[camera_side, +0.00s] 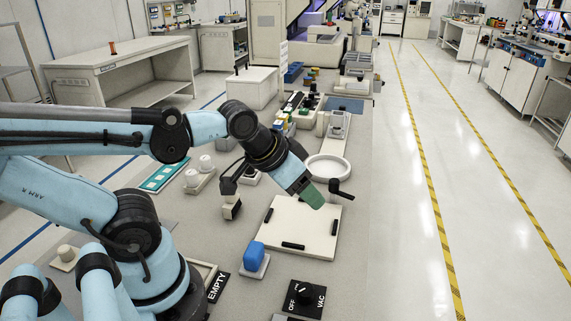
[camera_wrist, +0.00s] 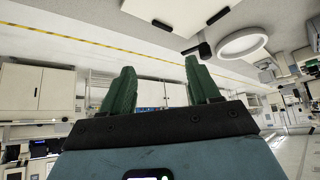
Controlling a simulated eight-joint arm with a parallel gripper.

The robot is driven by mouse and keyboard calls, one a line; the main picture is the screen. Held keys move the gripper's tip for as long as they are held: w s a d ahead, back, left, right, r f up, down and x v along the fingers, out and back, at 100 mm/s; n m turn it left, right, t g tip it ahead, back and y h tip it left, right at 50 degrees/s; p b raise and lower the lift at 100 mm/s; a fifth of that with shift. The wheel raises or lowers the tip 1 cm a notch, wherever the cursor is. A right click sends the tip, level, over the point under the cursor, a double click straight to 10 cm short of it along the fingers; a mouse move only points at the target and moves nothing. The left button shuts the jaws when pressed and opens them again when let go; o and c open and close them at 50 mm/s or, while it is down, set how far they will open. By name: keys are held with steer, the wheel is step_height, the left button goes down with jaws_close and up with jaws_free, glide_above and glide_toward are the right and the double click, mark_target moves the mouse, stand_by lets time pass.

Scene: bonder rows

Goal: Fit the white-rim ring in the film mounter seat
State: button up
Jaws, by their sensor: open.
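A white-rimmed round piece (camera_side: 328,157) lies on a pale base on the bench, just beyond my gripper; it also shows at the upper right of the wrist view (camera_wrist: 243,34). I cannot tell whether it is a loose ring or part of a fixture. A square white plate (camera_side: 286,215) with several black bars lies nearer, and I cannot tell whether it is the film mounter seat. My gripper (camera_side: 315,197) has green fingers, tilted down above the plate's far edge. In the wrist view (camera_wrist: 160,85) the fingers are apart with nothing between them.
A black lever (camera_side: 341,189) stands beside the round piece, close to my fingers. A blue block (camera_side: 254,255) on a pale base, an EMPTY sign (camera_side: 218,287) and a black VAC switch panel (camera_side: 304,299) lie nearer. Small equipment crowds the bench's far end; its right strip is clear.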

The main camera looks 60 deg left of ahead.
steer(key=shift+c, duration=1.1)
steer(key=shift+w+a+r, duration=0.15)
steer(key=shift+w+r, duration=0.05)
steer(key=shift+w, duration=0.05)
steer(key=shift+c, duration=0.8)
steer(key=w+a+r+n+g, duration=0.3)
steer(key=w+a+n+g, duration=0.3)
steer(key=w+a+n, duration=0.8)
steer(key=w+a+f+n+g, duration=0.1)
steer(key=w+a+f+n, duration=0.15)
steer(key=a+f, duration=0.45)
steer(key=shift+w+a+f, duration=0.15)
steer(key=shift+a+f, duration=0.1)
steer(key=shift+f, duration=1.4)
steer(key=shift+w+a+f, duration=0.15)
steer(key=shift+a+f, duration=0.1)
steer(key=shift+f, duration=1.35)
steer(key=shift+w+a+f, duration=0.15)
steer(key=shift+a+f, duration=0.1)
steer(key=shift+f, duration=1.4)
